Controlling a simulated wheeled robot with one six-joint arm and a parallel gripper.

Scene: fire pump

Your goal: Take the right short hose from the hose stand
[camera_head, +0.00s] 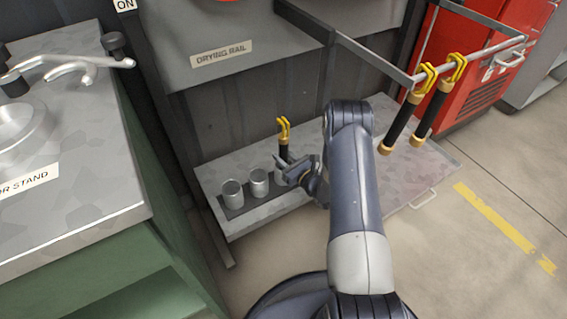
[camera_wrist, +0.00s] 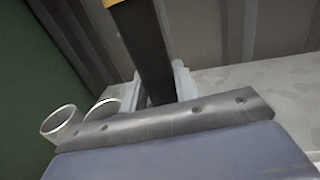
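The hose stand is a low rack with silver cups (camera_head: 232,194) on a grey platform; two cups also show in the wrist view (camera_wrist: 61,122). A short black hose with a yellow hook-shaped top (camera_head: 283,130) stands upright at the rack's right end. Its lower part and the right cup are mostly hidden by my gripper (camera_head: 300,170). In the wrist view the black hose (camera_wrist: 143,45) passes between my two pale fingers, one on each side, close to it. I cannot tell whether they press on it.
Two similar black hoses (camera_head: 402,118) hang by yellow hooks from the drying rail (camera_head: 480,55) at upper right. A workbench (camera_head: 90,170) stands left of the rack. A dark ribbed wall is behind it.

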